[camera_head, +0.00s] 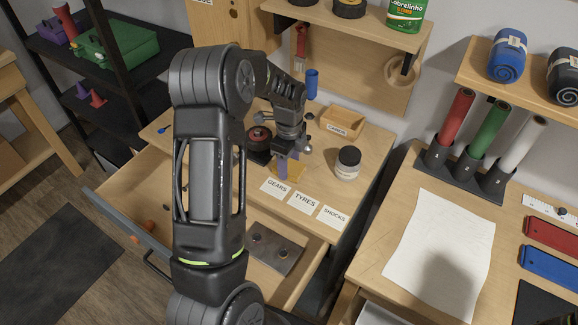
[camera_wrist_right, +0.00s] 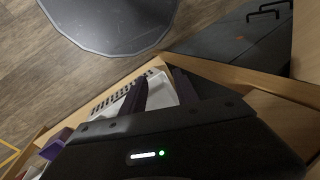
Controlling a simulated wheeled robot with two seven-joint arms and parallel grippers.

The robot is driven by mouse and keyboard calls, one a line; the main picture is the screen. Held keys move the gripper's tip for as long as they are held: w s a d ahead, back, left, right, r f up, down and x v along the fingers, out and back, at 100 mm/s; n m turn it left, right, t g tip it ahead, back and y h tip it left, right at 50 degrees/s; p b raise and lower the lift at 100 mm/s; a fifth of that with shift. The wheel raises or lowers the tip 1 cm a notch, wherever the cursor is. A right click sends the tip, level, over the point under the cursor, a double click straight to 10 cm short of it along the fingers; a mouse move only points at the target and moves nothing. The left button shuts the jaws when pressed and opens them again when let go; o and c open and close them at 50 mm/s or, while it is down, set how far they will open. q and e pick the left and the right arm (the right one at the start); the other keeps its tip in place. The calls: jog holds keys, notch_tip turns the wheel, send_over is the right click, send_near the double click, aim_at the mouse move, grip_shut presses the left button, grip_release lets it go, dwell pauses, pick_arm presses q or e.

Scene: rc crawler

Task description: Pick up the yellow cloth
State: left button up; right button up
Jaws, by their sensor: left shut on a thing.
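The yellow cloth (camera_head: 292,172) lies on the wooden workbench in the head view, behind the GEARS label. My left gripper (camera_head: 284,166) points down at the cloth and is shut on it; its fingers hide part of the cloth. The cloth appears to be still at the bench top; I cannot tell whether any of it is lifted. My right gripper (camera_wrist_right: 160,82) shows in the right wrist view with its two dark fingers apart and nothing seen between them.
Beside the cloth are a dark jar with a white label (camera_head: 347,162), a wooden CARDS box (camera_head: 341,122) and a red and black round part (camera_head: 259,137). An open drawer (camera_head: 128,215) juts out below. A white sheet (camera_head: 440,250) lies on the right bench.

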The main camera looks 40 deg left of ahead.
aim_at(289, 166)
pick_arm(q)
jog(key=shift+r, duration=0.45)
notch_tip(289, 166, up, 9)
jog(key=b, duration=0.2)
dwell(0.4)
jog(key=w+d+r+n, duration=0.2)
jog(key=d+n, duration=0.6)
jog(key=d, duration=0.2)
jog(key=w+d+r+n, duration=0.1)
jog(key=d+r+n, duration=0.1)
jog(key=d+n, duration=0.6)
jog(key=d, duration=0.3)
jog(key=shift+w+d, duration=0.15)
jog(key=shift+w, duration=0.2)
jog(key=shift+f, duration=0.1)
